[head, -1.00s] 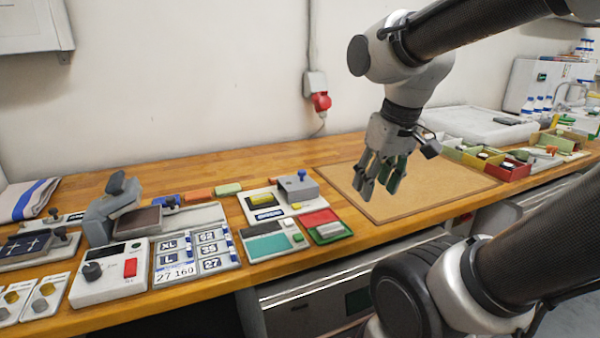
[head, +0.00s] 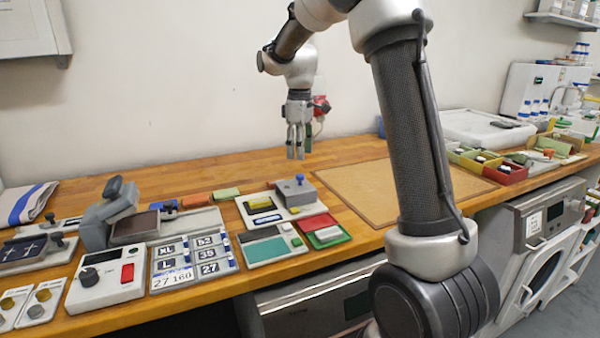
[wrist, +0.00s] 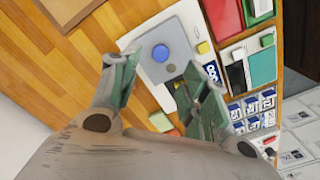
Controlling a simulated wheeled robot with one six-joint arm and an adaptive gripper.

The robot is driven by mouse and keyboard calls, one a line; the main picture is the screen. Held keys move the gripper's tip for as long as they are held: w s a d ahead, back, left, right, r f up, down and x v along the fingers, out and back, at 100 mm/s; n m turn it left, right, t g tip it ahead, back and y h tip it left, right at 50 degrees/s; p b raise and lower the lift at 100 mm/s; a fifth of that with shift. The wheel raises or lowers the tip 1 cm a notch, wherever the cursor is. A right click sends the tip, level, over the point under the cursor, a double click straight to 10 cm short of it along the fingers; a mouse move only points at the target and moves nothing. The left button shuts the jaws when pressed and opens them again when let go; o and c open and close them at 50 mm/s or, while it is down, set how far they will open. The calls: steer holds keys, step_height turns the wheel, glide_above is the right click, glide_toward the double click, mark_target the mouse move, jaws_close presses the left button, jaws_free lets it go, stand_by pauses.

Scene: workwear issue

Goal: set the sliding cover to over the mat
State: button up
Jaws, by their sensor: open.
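The sliding cover is a grey block (head: 299,195) with a blue knob (head: 300,177), at the right end of a white base plate (head: 290,213). A yellow block (head: 261,204) and a dark plate with white lettering (head: 265,219) lie uncovered on the base to its left. I cannot tell for sure which surface is the mat. My gripper (head: 297,156) is open and empty, pointing down above and apart from the cover. In the wrist view the blue knob (wrist: 161,53) of the cover (wrist: 172,42) shows between the spread fingers (wrist: 160,70).
A teal panel (head: 267,250) and a red and green tray (head: 318,222) lie in front of the base. A large brown board (head: 365,190) lies to the right. Size tiles (head: 208,252) and a grey press (head: 105,215) stand left. A red wall plug (head: 321,104) is behind my gripper.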

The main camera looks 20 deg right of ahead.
mark_target(295, 187)
step_height(295, 187, down, 8)
steer(key=shift+r, duration=0.2)
